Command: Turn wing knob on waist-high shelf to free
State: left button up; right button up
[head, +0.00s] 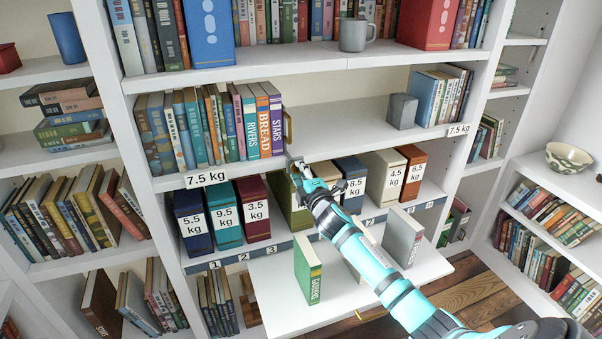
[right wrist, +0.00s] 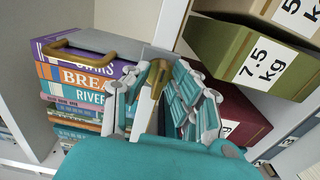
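The wing knob (right wrist: 157,76) is a small brass-coloured piece in the right wrist view, at the end of the bookend beside the row of books. My right gripper (right wrist: 152,98) reaches up to it with a finger on each side. The fingers stand apart, with a gap between the left finger and the knob; whether the right finger touches it I cannot tell. In the head view my right gripper (head: 299,166) is at the waist-high shelf's front edge, and the knob is hidden there. The bookend's brass handle (head: 288,127) stands above it. My left gripper is not in view.
Upright books (head: 215,125) fill the shelf's left part; a grey block (head: 402,111) stands at its right. Below are weight-labelled boxes, including a green one (right wrist: 252,60) close to my gripper. A lower white board (head: 275,285) holds a few books.

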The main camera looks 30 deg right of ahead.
jog(key=shift+o, duration=0.4)
jog(key=shift+s, duration=0.1)
jog(key=v, duration=1.2)
jog(key=shift+a, duration=0.1)
